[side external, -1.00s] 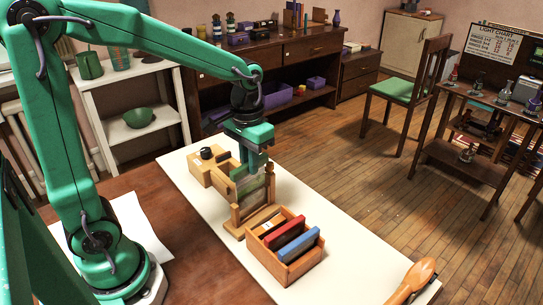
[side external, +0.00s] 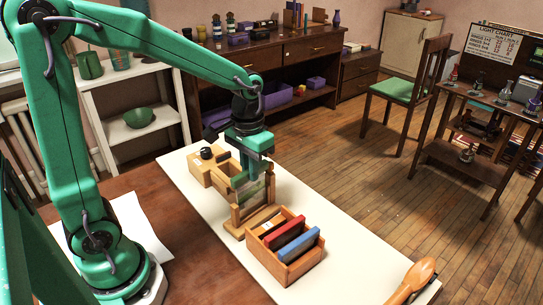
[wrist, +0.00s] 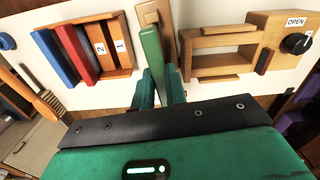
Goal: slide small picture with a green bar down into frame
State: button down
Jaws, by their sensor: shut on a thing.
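The small picture shows as a greyish-green panel (side external: 252,198) between the posts of the upright wooden frame (side external: 236,216). Its green bar (wrist: 152,52) runs along the top edge in the wrist view, with the wooden frame (wrist: 148,14) at its far end. My gripper (side external: 254,178) is above the frame, pointing down, shut on the picture near its top. In the wrist view my gripper (wrist: 161,86) has a finger on each side of the picture. The bottom edge of the picture is hidden, so I cannot tell how deep it sits.
A wooden rack (side external: 293,270) holding a red panel (side external: 288,235) and a blue panel (side external: 299,245) stands close in front. A wooden box with a black knob (wrist: 296,43) is on the other side.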

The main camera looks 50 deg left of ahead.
aim_at(252, 197)
jog(key=shift+f, duration=2.45)
dwell(0.5)
jog(key=c, duration=1.3)
grip_release()
jog(key=shift+c, duration=0.2)
jog(key=shift+r, duration=0.1)
jog(key=shift+r, duration=3.8)
jog(key=shift+s+r, duration=0.1)
jog(key=shift+s+r, duration=0.35)
jog(key=shift+r, duration=0.1)
jog(key=s+r+m+t, duration=0.1)
jog(key=s+r+t, duration=0.4)
jog(key=s, duration=0.5)
jog(key=shift+s+a+t, duration=0.15)
jog(key=shift+s+t, duration=0.1)
jog(key=shift+t, duration=0.05)
